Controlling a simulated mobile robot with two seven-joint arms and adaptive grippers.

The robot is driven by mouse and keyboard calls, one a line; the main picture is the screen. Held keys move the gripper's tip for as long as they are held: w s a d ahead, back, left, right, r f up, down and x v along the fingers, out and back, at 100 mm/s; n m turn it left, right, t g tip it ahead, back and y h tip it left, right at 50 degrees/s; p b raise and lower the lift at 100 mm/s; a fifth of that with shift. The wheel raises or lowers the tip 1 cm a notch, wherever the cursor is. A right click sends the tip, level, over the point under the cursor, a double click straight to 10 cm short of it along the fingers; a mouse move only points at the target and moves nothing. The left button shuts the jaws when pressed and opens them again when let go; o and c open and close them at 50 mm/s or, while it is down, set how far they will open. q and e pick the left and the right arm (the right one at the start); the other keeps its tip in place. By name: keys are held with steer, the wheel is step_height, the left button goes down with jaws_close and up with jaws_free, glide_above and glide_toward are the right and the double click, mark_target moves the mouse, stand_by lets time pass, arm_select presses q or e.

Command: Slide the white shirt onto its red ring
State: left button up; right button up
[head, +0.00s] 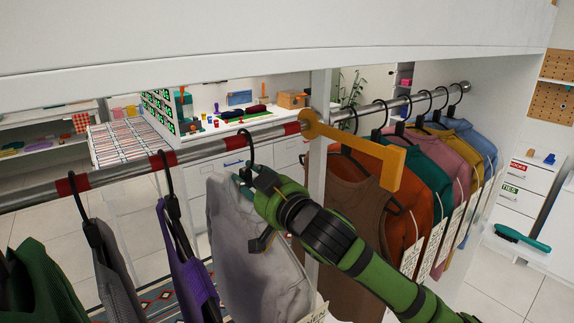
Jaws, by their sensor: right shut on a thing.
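The white shirt (245,245), pale grey-white, hangs from a black hanger (251,150) on the metal rail. The hanger hook crosses the rail at the right part of a red ring (232,143); I cannot tell whether it is centred on it. My right gripper (246,176) is shut at the top of the shirt, just below the hook, on the hanger or shirt neck. The gripper and arm hide part of the collar and right shoulder. My left gripper is not in view.
The rail (120,173) carries other red rings (163,160). A purple garment (182,255) and a grey one (115,270) hang left of the shirt. An orange bracket (350,142) stands to the right, before a brown garment (345,230) and several coloured ones.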

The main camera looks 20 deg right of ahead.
steer(key=shift+s+a, duration=0.2)
steer(key=shift+a, duration=0.35)
steer(key=shift+s+a, duration=0.2)
steer(key=shift+a, duration=0.35)
steer(key=o, duration=1)
steer(key=shift+o, duration=0.2)
steer(key=shift+f, duration=0.15)
steer(key=shift+s+d, duration=0.1)
steer(key=shift+s, duration=0.05)
steer(key=v, duration=0.7)
steer(key=shift+s, duration=0.1)
